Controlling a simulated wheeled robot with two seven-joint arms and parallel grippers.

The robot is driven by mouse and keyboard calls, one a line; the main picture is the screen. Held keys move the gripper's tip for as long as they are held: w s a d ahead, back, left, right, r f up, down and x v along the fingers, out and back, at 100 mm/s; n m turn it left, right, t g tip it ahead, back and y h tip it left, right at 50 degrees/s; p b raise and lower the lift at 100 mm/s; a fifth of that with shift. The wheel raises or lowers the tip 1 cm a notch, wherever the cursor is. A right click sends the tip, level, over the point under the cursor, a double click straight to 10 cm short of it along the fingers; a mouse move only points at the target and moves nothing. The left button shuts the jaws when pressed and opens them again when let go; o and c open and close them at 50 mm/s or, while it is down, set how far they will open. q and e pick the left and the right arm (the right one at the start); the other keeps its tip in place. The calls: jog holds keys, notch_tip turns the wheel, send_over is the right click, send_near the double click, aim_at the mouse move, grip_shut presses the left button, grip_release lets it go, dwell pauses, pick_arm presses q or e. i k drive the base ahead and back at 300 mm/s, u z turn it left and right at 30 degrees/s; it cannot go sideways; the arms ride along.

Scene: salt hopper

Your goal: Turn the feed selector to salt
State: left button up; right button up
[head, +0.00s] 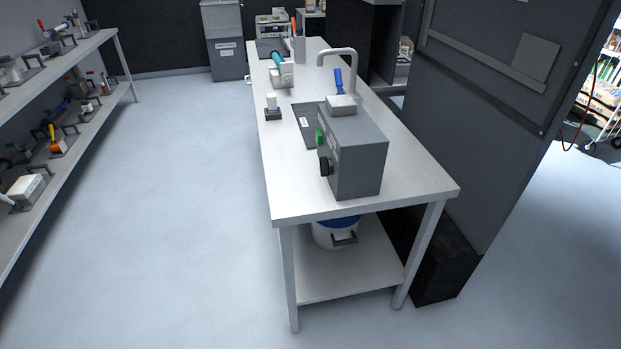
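A grey box-shaped machine (358,155), which looks like the salt hopper, stands at the near end of a white table. Its left face carries a dark round knob (326,166), which may be the feed selector. A green part (320,140) sits on the same face, above and beyond the knob. The knob's setting and any labels are too small to read. Neither of my grippers is in view.
The white table (365,205) has a lower shelf with a white bucket (335,236). A small stand (272,108) and other tools stand farther along the tabletop. Shelving (75,118) runs along the left. A tall dark cabinet (480,120) is right of the table. The floor left of the table is clear.

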aim_at(326, 166)
jog(key=u, duration=1.35)
jog(key=i, duration=1.75)
